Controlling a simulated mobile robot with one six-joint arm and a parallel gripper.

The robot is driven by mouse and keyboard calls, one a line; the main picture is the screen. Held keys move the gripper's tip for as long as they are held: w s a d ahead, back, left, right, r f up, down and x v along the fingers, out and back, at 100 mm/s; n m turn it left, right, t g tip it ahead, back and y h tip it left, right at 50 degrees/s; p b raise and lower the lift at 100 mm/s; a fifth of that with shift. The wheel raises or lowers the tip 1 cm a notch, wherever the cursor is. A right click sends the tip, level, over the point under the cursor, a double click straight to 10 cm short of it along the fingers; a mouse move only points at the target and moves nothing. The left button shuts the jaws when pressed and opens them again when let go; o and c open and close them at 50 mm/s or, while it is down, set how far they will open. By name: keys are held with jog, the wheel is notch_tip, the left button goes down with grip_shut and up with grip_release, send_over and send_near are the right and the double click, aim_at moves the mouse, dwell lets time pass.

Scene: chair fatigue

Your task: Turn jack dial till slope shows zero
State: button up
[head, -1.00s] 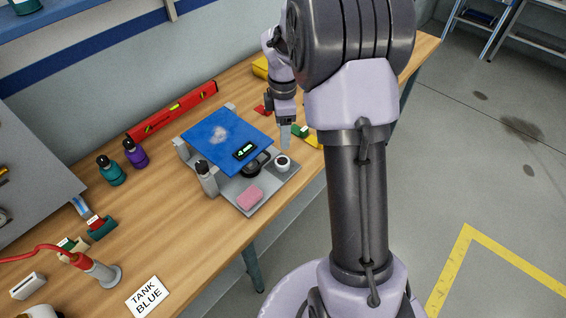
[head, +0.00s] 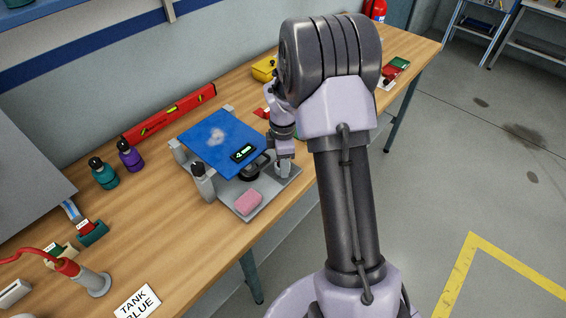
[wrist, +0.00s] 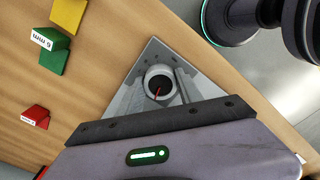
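The jack dial (wrist: 160,83) is a pale round knob with a dark centre and a red pointer mark, at the corner of a grey base plate (wrist: 150,53). My gripper (head: 283,168) is lowered over the dial and hides most of it in the head view. In the wrist view its two grey fingers are apart, one on each side of the dial; whether they touch it I cannot tell. A tilted blue plate (head: 212,137) stands above the base. A small black display (head: 243,153) on it shows a green reading that looks like 4.
A pink block (head: 248,202) and a grey bottle-like post (head: 202,180) stand on the base. Yellow (wrist: 69,14), green (wrist: 50,57) and red (wrist: 35,116) pieces lie near the dial.

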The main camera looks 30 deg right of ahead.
jog(key=c, duration=0.6)
jog(key=shift+c, duration=0.2)
jog(key=m, duration=0.3)
jog(key=shift+m+p, duration=0.3)
jog(key=shift+m, duration=1.8)
jog(key=o, duration=1.4)
